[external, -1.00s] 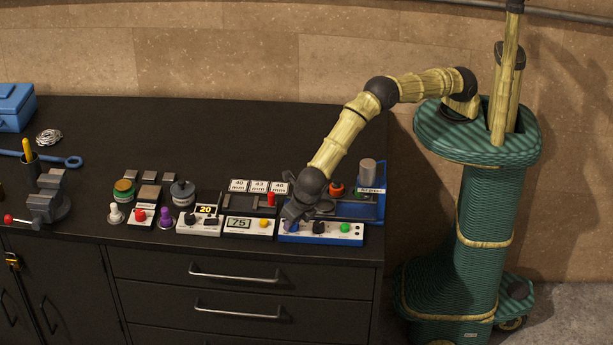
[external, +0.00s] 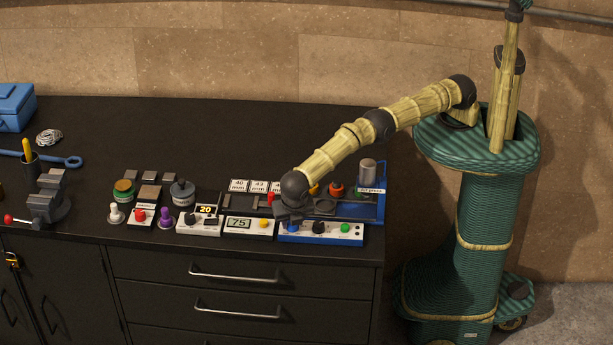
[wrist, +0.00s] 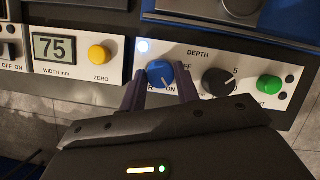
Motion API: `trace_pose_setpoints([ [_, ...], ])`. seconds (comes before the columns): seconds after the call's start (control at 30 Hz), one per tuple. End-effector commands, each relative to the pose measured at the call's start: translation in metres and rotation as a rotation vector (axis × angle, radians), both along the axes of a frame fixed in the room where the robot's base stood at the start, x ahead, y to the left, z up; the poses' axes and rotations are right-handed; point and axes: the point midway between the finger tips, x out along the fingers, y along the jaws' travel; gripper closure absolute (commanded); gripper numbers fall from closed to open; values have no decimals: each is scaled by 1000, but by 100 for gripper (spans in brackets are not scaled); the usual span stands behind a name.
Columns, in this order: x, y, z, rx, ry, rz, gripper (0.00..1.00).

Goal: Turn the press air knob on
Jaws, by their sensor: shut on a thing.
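The blue press air knob (wrist: 160,74) sits on the white front panel of the blue press (external: 345,240). Its white pointer mark slants toward the lower right, on the side of the "ON" label. My gripper (wrist: 160,84) has one finger on each side of the knob and is shut on it.
Right of the knob are a black depth knob (wrist: 218,81) and a green button (wrist: 269,85). Left is a width gauge reading 75 (wrist: 54,47) with a yellow zero button (wrist: 99,54). The back of the bench is clear.

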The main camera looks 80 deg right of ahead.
Motion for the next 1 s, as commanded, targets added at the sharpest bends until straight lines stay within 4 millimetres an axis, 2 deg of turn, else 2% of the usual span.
trace_pose_setpoints([
  [0.5, -1, 1, -1, 0, 3, -16, 91],
  [0.53, -1, 1, -1, 0, 3, -16, 67],
  [0.63, -1, 0, -1, 0, 2, -16, 47],
  [1.0, 0, 0, 3, 1, 0, -16, 47],
])
